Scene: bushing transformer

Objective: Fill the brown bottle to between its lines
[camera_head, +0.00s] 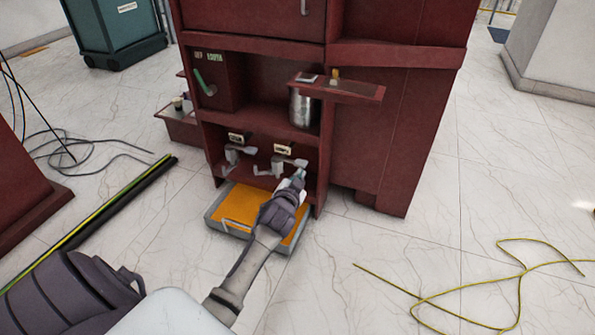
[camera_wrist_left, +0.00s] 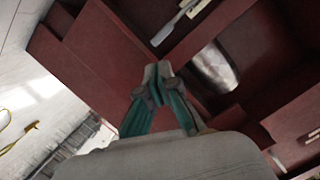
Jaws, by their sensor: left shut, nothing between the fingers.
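A small amber-brown item (camera_head: 335,75) stands on the fold-out shelf at the right of the red cabinet; it is too small to tell whether it is the brown bottle, and no lines show. Two grey taps, a left one (camera_head: 233,154) and a right one (camera_head: 283,164), sit low in the cabinet under small labels. My left gripper (camera_head: 300,176) is shut and empty in front of the cabinet's lower opening, near the right tap. In the left wrist view its teal fingers (camera_wrist_left: 157,72) meet at the tips with nothing between them.
A metal cylinder (camera_head: 301,109) stands inside the red cabinet (camera_head: 375,130) under the fold-out shelf (camera_head: 360,91). An orange-floored tray (camera_head: 213,215) lies on the floor below the taps. Yellow cable (camera_head: 470,288) lies at the right, dark cables at the left.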

